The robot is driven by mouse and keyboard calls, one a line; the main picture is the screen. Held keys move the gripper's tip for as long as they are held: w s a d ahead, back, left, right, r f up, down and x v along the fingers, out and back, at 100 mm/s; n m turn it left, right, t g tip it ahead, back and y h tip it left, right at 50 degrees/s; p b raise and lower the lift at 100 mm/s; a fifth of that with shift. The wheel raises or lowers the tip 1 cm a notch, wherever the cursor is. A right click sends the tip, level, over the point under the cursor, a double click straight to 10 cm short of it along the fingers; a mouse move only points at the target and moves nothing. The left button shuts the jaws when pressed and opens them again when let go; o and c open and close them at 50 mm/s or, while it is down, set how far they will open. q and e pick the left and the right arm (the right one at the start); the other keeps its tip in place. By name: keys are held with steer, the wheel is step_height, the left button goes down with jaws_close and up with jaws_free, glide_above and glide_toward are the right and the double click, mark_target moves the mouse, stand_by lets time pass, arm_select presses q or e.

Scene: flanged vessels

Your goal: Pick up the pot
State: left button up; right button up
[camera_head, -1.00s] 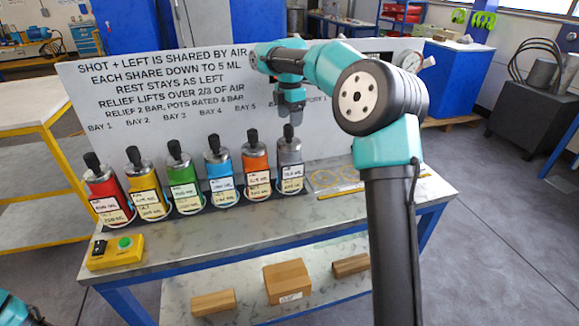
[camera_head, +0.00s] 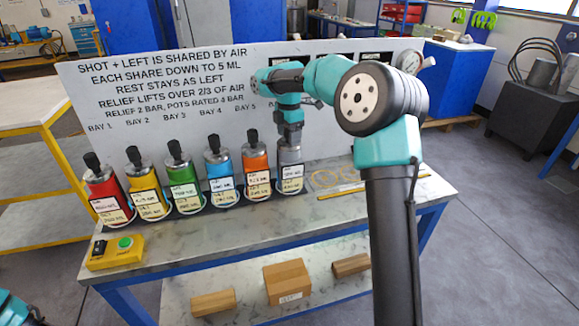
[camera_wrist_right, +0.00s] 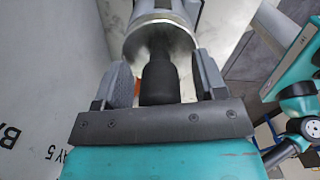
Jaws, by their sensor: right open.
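Several labelled pots with black tops stand in a row on the bench: red (camera_head: 107,195), yellow (camera_head: 147,192), green (camera_head: 184,187), blue (camera_head: 221,178), orange (camera_head: 257,170) and grey (camera_head: 290,172). My right gripper (camera_head: 290,141) points down over the grey pot at the right end. In the right wrist view its open fingers (camera_wrist_right: 160,84) stand on either side of the pot's black top (camera_wrist_right: 160,78), with gaps visible. The silver lid (camera_wrist_right: 158,32) lies just beyond the fingertips. My left gripper is not in view; only part of my left arm shows at the lower left.
A white lettered panel (camera_head: 160,90) stands behind the row. A yellow button box (camera_head: 116,252) sits at the front left of the bench. A yellow ruler (camera_head: 340,193) lies right of the grey pot. Wooden blocks (camera_head: 286,280) lie on the shelf below.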

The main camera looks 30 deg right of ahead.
stand_by(0.4)
jaws_close()
stand_by(0.4)
steer(key=shift+r, duration=0.1)
